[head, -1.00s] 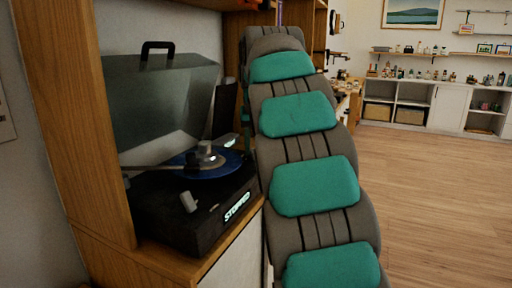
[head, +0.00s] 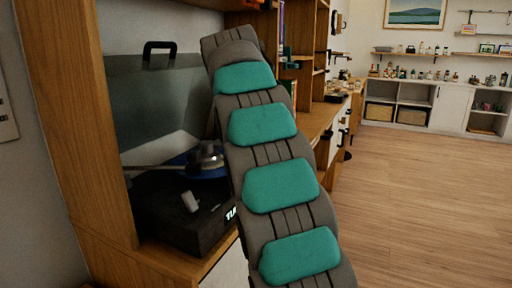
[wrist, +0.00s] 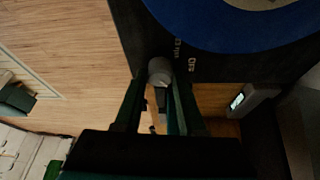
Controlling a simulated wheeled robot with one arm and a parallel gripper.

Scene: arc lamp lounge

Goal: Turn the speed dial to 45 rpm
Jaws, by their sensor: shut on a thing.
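The black turntable (head: 165,215) stands on a wooden shelf in the head view, with a blue record on top that is partly hidden by my arm. In the wrist view the speed dial is a small round grey knob (wrist: 160,67) at the edge of the dark deck. Small print by it reads "OFF" (wrist: 191,64) and a blurred rpm mark (wrist: 177,47). My gripper (wrist: 159,82) has its dark green fingers shut on the dial from both sides. My arm hides the dial and gripper in the head view. The blue record (wrist: 230,25) fills the top of the wrist view.
A raised smoky lid (head: 165,95) with a black handle stands behind the deck. A wooden post (head: 75,120) rises close at the left. A pale grey lever-like block (head: 190,201) sits on the deck. Open wooden floor (head: 425,200) lies to the right.

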